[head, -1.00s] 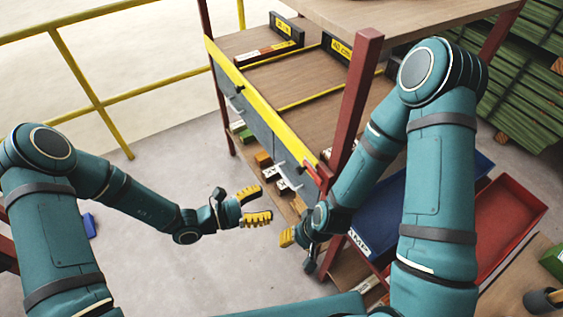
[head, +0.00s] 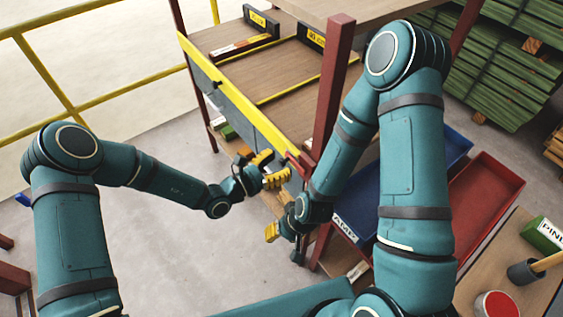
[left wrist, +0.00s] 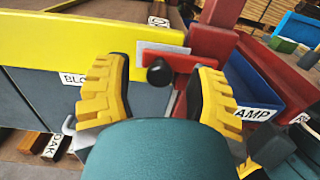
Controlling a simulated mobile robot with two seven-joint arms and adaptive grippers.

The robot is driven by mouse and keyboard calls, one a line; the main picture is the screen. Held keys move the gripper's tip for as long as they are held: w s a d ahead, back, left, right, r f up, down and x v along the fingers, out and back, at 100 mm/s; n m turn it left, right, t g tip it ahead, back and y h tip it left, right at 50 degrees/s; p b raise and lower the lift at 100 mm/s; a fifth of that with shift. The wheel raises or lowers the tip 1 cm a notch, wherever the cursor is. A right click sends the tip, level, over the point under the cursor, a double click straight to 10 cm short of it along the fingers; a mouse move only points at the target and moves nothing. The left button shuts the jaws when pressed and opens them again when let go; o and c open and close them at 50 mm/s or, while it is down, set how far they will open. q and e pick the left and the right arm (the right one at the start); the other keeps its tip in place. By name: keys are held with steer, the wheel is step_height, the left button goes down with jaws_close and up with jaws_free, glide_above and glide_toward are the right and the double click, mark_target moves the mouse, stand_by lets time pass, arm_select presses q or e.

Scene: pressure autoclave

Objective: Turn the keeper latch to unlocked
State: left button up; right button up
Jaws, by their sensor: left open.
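The keeper latch shows in the left wrist view as a red bar (left wrist: 178,61) on a pale plate, with a round black knob (left wrist: 159,71) hanging from it. It sits at the right end of the yellow rail, beside the red post. In the head view the red latch (head: 298,165) is small and partly hidden. My left gripper (head: 274,168) is open in front of it. In the left wrist view its yellow fingers (left wrist: 162,85) stand on either side of the knob, with visible gaps. My right gripper (head: 272,236) is lower, mostly hidden by its own wrist, and its opening is unclear.
The red post (head: 332,95) rises close to the latch. The yellow rail (head: 228,92) runs along the bench front above grey drawer fronts. A blue bin (head: 372,200) and a red bin (head: 485,205) lie to the right. Open floor lies at left.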

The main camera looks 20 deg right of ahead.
arm_select(q)
steer(key=shift+w+d, duration=0.2)
steer(key=shift+d, duration=0.4)
jaws_close()
steer(key=shift+a, duration=0.1)
